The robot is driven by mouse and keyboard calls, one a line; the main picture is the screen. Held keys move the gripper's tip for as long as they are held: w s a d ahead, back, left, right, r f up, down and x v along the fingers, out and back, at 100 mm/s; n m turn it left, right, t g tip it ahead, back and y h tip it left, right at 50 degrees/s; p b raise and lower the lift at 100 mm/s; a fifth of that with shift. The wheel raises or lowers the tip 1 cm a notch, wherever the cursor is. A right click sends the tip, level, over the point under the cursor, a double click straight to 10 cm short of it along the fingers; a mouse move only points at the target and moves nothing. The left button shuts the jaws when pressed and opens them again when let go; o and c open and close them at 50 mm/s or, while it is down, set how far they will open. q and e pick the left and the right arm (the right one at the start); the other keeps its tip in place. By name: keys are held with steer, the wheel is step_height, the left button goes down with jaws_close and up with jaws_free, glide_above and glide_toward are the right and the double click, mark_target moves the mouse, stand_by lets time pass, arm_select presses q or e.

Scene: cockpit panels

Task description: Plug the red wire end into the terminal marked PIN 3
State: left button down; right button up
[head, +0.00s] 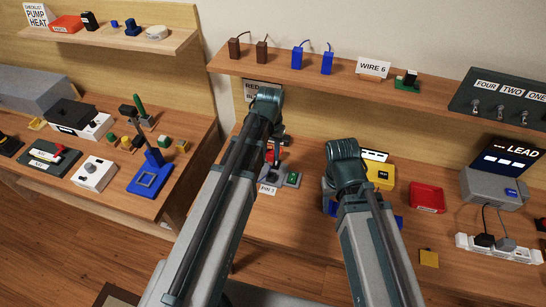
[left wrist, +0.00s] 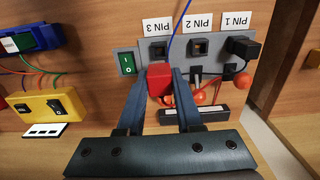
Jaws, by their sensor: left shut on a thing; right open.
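The grey terminal block (left wrist: 180,62) appears upside down in the left wrist view, with labels PIN 3 (left wrist: 158,26), PIN 2 (left wrist: 198,24) and PIN 1 (left wrist: 236,21). The PIN 3 label also shows in the head view (head: 268,189). My left gripper (left wrist: 160,84) is shut on the red wire end (left wrist: 159,77). The red end appears just below the PIN 3 socket (left wrist: 158,49); I cannot tell whether it touches the block. A blue wire (left wrist: 181,27) rises behind it.
A black plug (left wrist: 243,49) sits at PIN 1. A green switch (left wrist: 127,63) is beside PIN 3. Orange-red balls and wires (left wrist: 206,97) lie near the block by a black strip (left wrist: 194,114). A yellow switch box (left wrist: 53,106) stands left, with bare table between.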

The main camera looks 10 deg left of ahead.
mark_target(271, 164)
stand_by(0.4)
arm_select(q)
steer(key=shift+f+b, duration=2.9)
steer(key=shift+f, duration=0.05)
arm_select(e)
steer(key=shift+f, duration=2.9)
arm_select(q)
steer(key=shift+f+b, duration=1.55)
steer(key=shift+b, duration=0.05)
arm_select(e)
steer(key=shift+f, duration=1.55)
arm_select(q)
steer(key=c, duration=0.5)
jaws_free()
steer(key=shift+r, duration=0.1)
arm_select(e)
steer(key=shift+r, duration=0.1)
arm_select(q)
step_height(271, 164, up, 14)
steer(key=p, duration=1.4)
arm_select(e)
step_height(271, 164, up, 14)
